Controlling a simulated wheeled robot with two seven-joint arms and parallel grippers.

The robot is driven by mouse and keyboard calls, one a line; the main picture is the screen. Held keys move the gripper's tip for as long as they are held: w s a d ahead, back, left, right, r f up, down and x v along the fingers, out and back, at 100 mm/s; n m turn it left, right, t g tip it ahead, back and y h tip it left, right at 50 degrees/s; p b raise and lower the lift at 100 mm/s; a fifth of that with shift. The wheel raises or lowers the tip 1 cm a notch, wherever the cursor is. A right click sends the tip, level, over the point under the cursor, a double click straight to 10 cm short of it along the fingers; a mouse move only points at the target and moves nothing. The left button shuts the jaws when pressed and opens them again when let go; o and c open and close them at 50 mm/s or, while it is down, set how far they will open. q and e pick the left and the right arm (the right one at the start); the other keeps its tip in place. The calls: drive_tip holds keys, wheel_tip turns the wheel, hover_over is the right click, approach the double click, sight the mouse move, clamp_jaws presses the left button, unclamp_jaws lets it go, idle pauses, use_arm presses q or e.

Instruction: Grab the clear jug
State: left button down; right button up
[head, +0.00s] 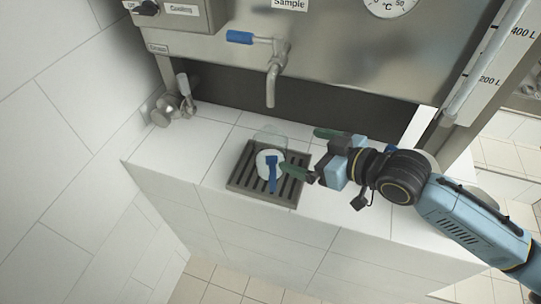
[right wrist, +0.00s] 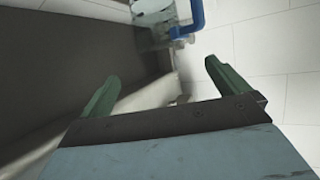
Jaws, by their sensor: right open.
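The clear jug (head: 269,139) stands on the dark slotted drip grate (head: 238,179), below the tap spout. Its blue handle (head: 272,174) faces the front of the counter. My right gripper (head: 308,151) is open and empty, just right of the jug, with its green fingers pointing left toward it. In the right wrist view the jug (right wrist: 153,14) and its blue handle show at the top edge, beyond the open fingers (right wrist: 161,70), with a gap between. My left gripper is not in view.
A metal tap (head: 271,85) with a blue lever hangs over the grate from the steel tank (head: 335,55). A metal valve (head: 174,106) sits at the left wall. The white tiled counter (head: 202,160) has free room left of the grate.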

sight(271, 141)
drive_tip(key=x, duration=1.1)
drive_tip(key=shift+a+f, duration=0.2)
drive_tip(key=shift+f, duration=0.05)
drive_tip(key=shift+c, duration=0.3)
drive_tip(key=c, duration=1.4)
drive_tip(key=shift+c, duration=1.1)
drive_tip(key=shift+s+r, duration=0.1)
drive_tip(key=shift+r, duration=0.05)
